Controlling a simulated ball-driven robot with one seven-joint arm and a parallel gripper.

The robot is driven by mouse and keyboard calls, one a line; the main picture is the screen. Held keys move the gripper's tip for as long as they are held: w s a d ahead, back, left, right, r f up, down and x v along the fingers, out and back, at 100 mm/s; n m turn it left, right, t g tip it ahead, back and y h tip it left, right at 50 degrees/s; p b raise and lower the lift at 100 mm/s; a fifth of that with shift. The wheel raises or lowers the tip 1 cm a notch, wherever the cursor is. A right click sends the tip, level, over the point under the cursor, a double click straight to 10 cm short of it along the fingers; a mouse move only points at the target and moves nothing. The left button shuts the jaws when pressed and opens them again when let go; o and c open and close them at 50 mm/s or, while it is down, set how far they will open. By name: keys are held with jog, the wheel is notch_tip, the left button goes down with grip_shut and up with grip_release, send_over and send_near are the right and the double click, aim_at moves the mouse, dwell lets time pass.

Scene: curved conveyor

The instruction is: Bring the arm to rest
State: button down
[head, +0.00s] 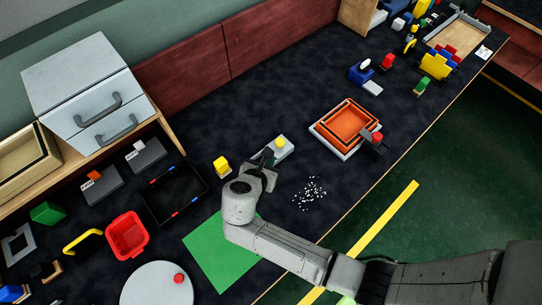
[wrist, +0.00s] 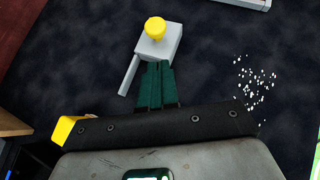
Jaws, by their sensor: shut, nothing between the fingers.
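My gripper (head: 264,158) is stretched out over the dark work surface, near the middle of the head view. In the wrist view its green fingers (wrist: 156,84) are together with nothing between them. A light grey block with a round yellow knob (head: 280,142) lies just beyond the fingertips. It also shows in the wrist view as a grey block (wrist: 158,44) under a yellow knob (wrist: 155,27). I cannot tell whether the fingertips touch it.
A yellow block (head: 222,166) stands left of my gripper. Small white bits (head: 310,193) lie scattered to the right. A green mat (head: 215,255), a black tray (head: 172,212) and a red bin (head: 127,236) are nearer. An orange tray (head: 347,123) is beyond, right.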

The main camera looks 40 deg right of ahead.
jog(key=v, duration=0.7)
jog(key=shift+f, duration=0.1)
jog(key=s+d+m+g+y+b, duration=0.1)
jog(key=s+d+m+g+y, duration=0.1)
jog(key=s+m, duration=0.7)
jog(key=s+d+f+m+g+y, duration=0.1)
jog(key=s+d+m+y, duration=0.4)
jog(key=m, duration=1)
jog(key=s+y, duration=0.2)
jog(key=s, duration=0.2)
jog(key=shift+g+b, duration=0.4)
